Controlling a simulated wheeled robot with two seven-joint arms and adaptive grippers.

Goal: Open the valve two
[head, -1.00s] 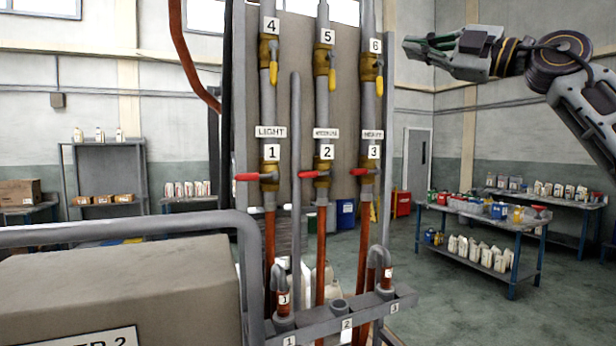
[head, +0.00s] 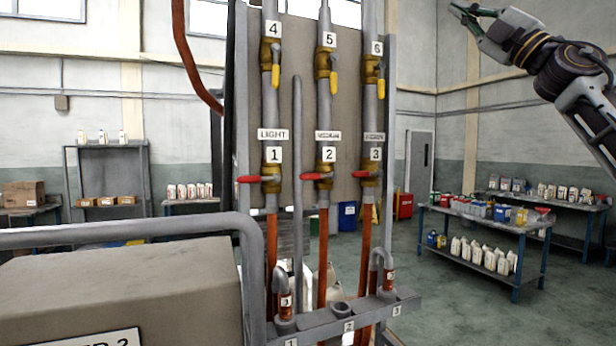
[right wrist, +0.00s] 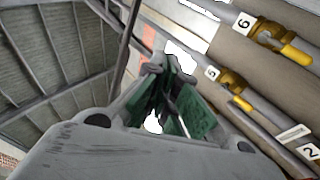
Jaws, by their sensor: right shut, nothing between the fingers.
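Valve two is the middle brass valve (head: 325,182) below the "2" label (head: 328,155) on the middle pipe. Its red handle (head: 310,176) points left, across the pipe. My right gripper (head: 467,14) is shut and empty, high to the right of the pipes and well apart from valve two. In the right wrist view its green-padded fingers (right wrist: 172,95) point upward. That view shows the "2" label (right wrist: 310,151) at the right edge, but not the red handle. My left gripper is not in view.
Valves one (head: 271,180) and three (head: 369,178) flank valve two, also with red handles pointing left. Valves four, five (head: 327,64) and six above have yellow handles pointing down. A thin grey upright post (head: 297,200) stands left of the middle pipe. A metal rail (head: 130,232) crosses the left foreground.

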